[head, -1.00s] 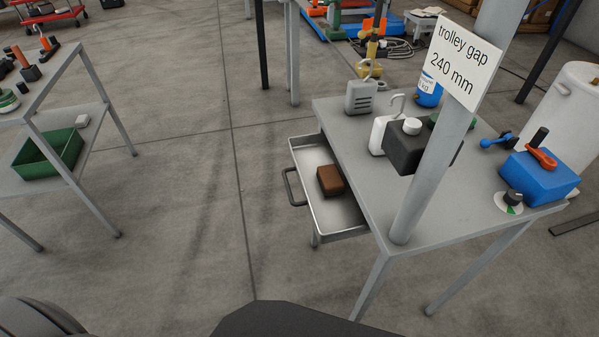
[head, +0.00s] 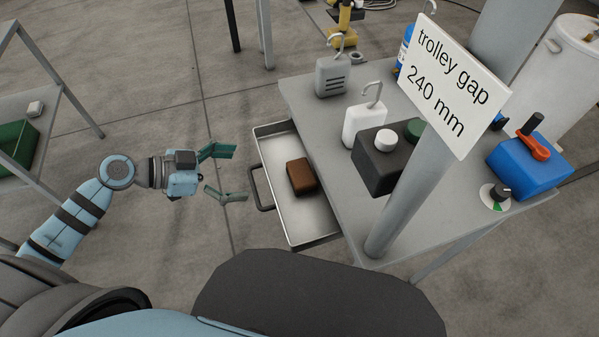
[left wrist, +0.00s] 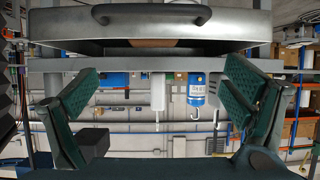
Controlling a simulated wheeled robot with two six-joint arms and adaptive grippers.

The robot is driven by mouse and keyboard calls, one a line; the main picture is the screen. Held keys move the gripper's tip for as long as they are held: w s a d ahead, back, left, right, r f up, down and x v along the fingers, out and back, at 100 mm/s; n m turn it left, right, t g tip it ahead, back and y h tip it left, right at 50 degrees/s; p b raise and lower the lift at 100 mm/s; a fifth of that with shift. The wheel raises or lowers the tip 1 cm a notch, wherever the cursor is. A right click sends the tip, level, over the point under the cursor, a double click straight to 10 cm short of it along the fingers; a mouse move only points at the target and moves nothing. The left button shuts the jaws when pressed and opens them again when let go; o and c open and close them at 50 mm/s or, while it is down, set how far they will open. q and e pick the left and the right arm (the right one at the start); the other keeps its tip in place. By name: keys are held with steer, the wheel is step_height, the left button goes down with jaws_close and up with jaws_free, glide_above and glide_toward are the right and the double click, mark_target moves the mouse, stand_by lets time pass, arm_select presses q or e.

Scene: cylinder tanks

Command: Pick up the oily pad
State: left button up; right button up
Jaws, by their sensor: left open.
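The oily pad looks like a brown block (head: 301,177) lying in the open metal drawer (head: 318,230) under the grey table. My left gripper (head: 236,174) is open and empty, left of the drawer and its handle (head: 258,190), with its fingers pointing toward the drawer. In the left wrist view, the green fingers (left wrist: 157,100) are spread wide below the drawer front (left wrist: 130,30) in the picture. Only a thin brown strip of the pad (left wrist: 153,43) shows there; the drawer hides the rest. My right gripper is not in view.
A grey post (head: 405,200) with a "trolley gap 240 mm" sign (head: 455,85) rises at the table's front. A grey canister (head: 331,77), white bottle (head: 362,125), black box (head: 375,165) and blue box (head: 528,160) stand on the table (head: 300,95).

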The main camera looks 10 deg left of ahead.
mark_target(300, 172)
arm_select(q)
steer(key=d, duration=0.1)
steer(key=w+d, duration=0.1)
steer(key=d, duration=0.1)
steer(key=shift+w+d+f+h, duration=0.2)
steer(key=shift+w+f+h, duration=0.05)
steer(key=shift+w+h, duration=0.1)
steer(key=x, duration=0.5)
steer(key=shift+f, duration=0.1)
steer(key=shift+w+d+f, duration=0.1)
steer(key=shift+d+f, duration=0.05)
steer(key=shift+d, duration=0.1)
steer(key=x, duration=0.4)
steer(key=shift+d, duration=0.2)
steer(key=shift+w+d+f, duration=0.2)
steer(key=shift+d+f, duration=0.1)
steer(key=shift+d, duration=0.05)
steer(key=shift+a, duration=0.1)
steer(key=c, duration=1.1)
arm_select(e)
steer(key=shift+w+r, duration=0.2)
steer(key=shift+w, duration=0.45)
